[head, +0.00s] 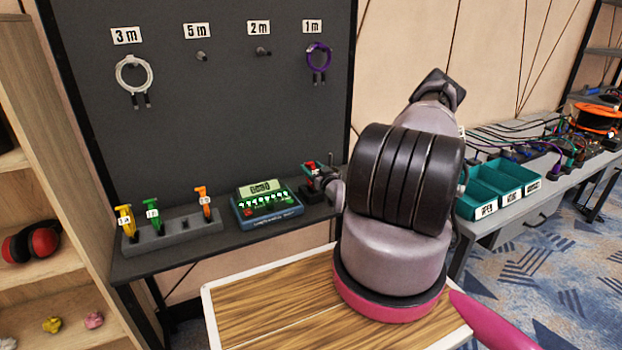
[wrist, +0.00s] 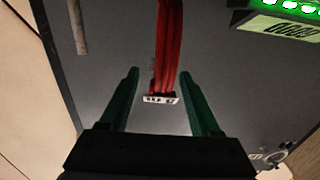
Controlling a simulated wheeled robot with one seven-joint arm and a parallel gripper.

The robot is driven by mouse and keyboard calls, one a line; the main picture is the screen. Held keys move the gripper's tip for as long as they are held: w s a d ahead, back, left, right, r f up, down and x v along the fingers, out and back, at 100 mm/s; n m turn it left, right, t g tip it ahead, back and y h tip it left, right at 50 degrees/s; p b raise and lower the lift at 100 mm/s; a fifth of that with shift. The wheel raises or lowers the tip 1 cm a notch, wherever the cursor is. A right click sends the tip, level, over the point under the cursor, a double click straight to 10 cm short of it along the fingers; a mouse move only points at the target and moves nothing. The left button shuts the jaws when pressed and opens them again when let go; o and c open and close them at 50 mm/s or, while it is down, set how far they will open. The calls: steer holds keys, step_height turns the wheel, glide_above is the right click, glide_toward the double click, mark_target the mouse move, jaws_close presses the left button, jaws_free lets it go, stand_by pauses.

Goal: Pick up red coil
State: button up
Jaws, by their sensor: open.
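The red coil (wrist: 168,45) shows in the wrist view as a bundle of red strands, with a white label (wrist: 160,99) at its lower end. My gripper (wrist: 159,72) is open; its two green fingers point toward the coil, with the label between them in the picture. I cannot tell whether they touch it. My arm hides much of that area.
A tester with a lit screen (head: 264,198) stands close left of my gripper. A rack (head: 160,238) holds yellow, green and orange tools. White (head: 134,75) and purple (head: 319,62) coils hang on the dark panel (head: 230,120). Teal bins (head: 488,190) stand at right.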

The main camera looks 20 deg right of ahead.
steer(key=shift+w, duration=0.4)
jaws_close()
